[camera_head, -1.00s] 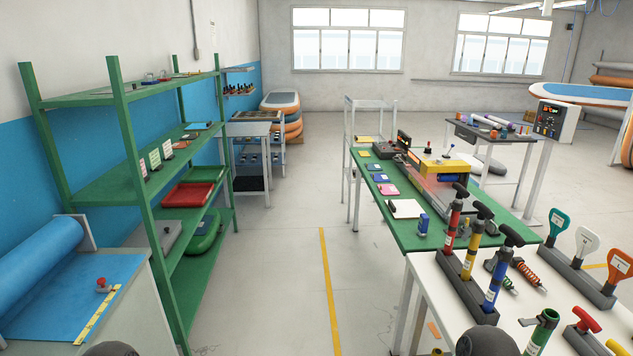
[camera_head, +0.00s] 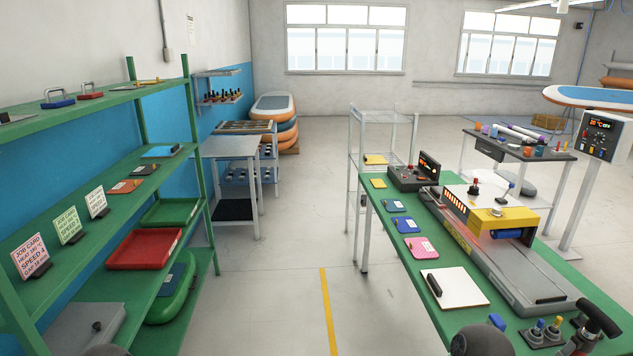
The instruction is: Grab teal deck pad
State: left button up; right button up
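Several small flat pads lie in a row along the left edge of the green table (camera_head: 385,268). A dark blue-teal pad (camera_head: 393,206), which looks most like the teal deck pad, lies between a yellow pad (camera_head: 378,183) and a blue pad (camera_head: 406,225). A pink pad (camera_head: 421,248) lies nearer. At this distance I cannot be sure of the teal shade. Neither of my grippers is in view; only dark rounded parts of my arms show at the bottom edge.
A heat machine with a yellow head (camera_head: 500,221) runs along the green table. A white board (camera_head: 455,288) and pump handles (camera_head: 597,318) are at its near end. A green shelf rack (camera_head: 185,236) with trays stands left. The floor aisle (camera_head: 295,240) between is clear.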

aim_at(394, 204)
jog(key=i, duration=2)
